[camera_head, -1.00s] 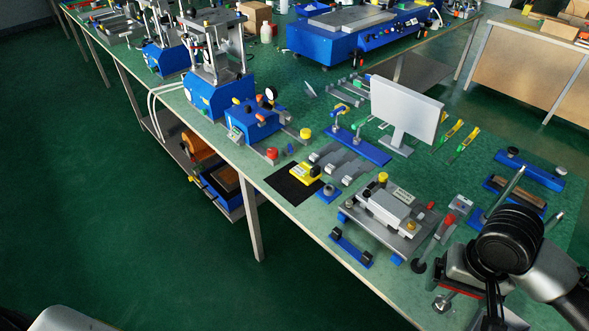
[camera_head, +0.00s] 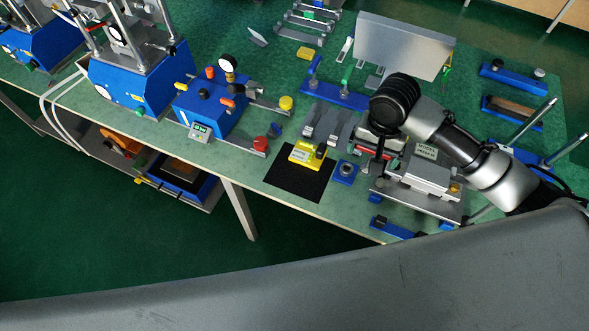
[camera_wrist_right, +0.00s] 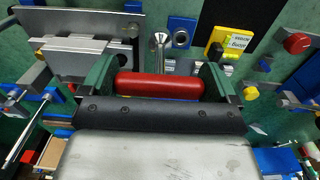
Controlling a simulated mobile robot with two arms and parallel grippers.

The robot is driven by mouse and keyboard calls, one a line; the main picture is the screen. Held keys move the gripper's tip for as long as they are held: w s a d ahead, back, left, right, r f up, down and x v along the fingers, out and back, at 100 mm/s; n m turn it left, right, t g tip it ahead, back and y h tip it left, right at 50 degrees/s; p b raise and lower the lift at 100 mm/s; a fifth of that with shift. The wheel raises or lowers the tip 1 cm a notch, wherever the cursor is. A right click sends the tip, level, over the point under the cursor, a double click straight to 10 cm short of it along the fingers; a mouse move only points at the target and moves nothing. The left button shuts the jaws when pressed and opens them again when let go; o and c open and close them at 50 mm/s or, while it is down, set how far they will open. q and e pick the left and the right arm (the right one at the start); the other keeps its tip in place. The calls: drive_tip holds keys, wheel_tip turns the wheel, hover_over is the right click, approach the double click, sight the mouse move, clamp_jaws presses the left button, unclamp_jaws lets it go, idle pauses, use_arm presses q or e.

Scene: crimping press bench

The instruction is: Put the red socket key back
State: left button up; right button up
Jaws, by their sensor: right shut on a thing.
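My right gripper (camera_wrist_right: 159,84) is shut on the red handle of the socket key (camera_wrist_right: 160,86), which lies crosswise between its green fingers in the right wrist view. A metal shaft (camera_wrist_right: 158,45) shows just beyond the handle. In the head view my right gripper (camera_head: 380,152) hangs over the bench beside the grey clamp fixture (camera_head: 420,178), and the key is mostly hidden there. A small blue block with a round hole (camera_head: 345,170) stands to its lower left; it also shows in the right wrist view (camera_wrist_right: 181,38). My left gripper is not in view.
A yellow block (camera_head: 305,155) sits on a black mat (camera_head: 293,185). A blue press unit (camera_head: 210,108) is at left. Bare green bench top shows between them.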

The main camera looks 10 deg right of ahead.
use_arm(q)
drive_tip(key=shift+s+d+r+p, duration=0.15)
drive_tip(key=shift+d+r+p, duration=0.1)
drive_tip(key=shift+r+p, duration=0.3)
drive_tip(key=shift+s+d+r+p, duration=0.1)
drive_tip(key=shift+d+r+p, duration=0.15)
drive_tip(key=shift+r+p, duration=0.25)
use_arm(e)
drive_tip(key=shift+w+a+f, duration=0.5)
drive_tip(key=shift+a+f, duration=1.3)
drive_tip(key=shift+w+a+f, duration=0.55)
drive_tip(key=shift+a+f, duration=1.25)
drive_tip(key=shift+f, duration=0.05)
drive_tip(key=shift+w+a+f, duration=0.5)
drive_tip(key=shift+a+f, duration=1.3)
drive_tip(key=shift+f, duration=0.15)
drive_tip(key=o, duration=0.6)
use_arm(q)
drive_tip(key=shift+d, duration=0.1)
use_arm(e)
drive_tip(key=shift+o, duration=0.2)
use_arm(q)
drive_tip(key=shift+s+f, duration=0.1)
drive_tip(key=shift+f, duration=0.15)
use_arm(e)
wheel_tip(320, 180, up, 12)
drive_tip(key=shift+r, duration=0.2)
